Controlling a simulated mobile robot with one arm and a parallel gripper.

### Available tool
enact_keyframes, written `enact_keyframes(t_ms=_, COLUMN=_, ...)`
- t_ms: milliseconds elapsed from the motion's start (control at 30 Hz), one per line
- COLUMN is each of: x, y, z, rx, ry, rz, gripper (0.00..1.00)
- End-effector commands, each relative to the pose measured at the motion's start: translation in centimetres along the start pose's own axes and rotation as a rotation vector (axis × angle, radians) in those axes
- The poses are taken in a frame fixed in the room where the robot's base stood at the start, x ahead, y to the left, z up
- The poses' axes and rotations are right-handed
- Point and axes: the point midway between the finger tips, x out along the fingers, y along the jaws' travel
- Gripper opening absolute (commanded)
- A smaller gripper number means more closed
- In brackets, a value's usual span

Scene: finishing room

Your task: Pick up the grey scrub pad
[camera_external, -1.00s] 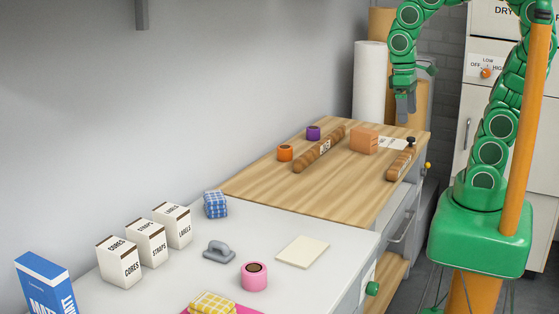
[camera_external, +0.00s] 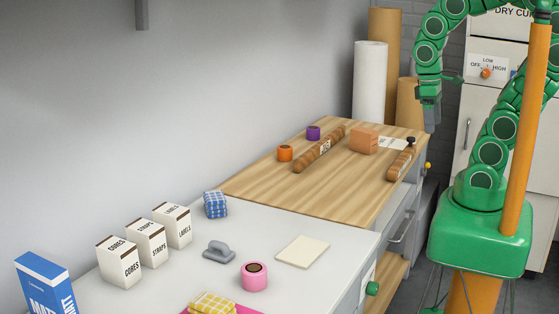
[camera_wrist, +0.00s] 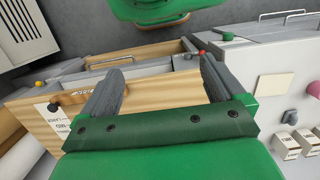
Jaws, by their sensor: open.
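A grey pad-like block with a raised handle (camera_external: 219,251), the only grey item of that kind in view, lies on the white worktop (camera_external: 335,229). It is between the white boxes and the pink roll (camera_external: 254,276). In the wrist view a small grey shape (camera_wrist: 290,116) at the right looks like the same thing. My gripper (camera_external: 430,116) hangs beside the far right corner of the wooden worktop, well away from the grey pad. In the wrist view its two fingers (camera_wrist: 161,72) are spread apart with nothing between them.
A cream sheet (camera_external: 302,251) and a blue checked bundle (camera_external: 215,204) lie near the grey pad. White boxes (camera_external: 146,244) stand left of it. The wooden worktop (camera_external: 290,182) holds two brown rolls, an orange block (camera_external: 364,141) and small cylinders. Tall rolls (camera_external: 370,82) stand behind.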

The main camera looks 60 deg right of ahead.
Motion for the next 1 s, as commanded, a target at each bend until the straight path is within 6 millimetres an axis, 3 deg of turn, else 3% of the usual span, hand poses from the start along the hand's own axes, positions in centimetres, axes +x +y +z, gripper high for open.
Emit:
enact_keyframes(t_ms=167, x=-0.1, y=-2.3, z=-1.7, rx=0.0, ry=-0.015, rz=-0.059, gripper=0.96)
enact_keyframes(t_ms=1000, x=-0.9, y=-21.3, z=-14.3, rx=0.17, ry=-0.22, rz=-0.534, gripper=0.96)
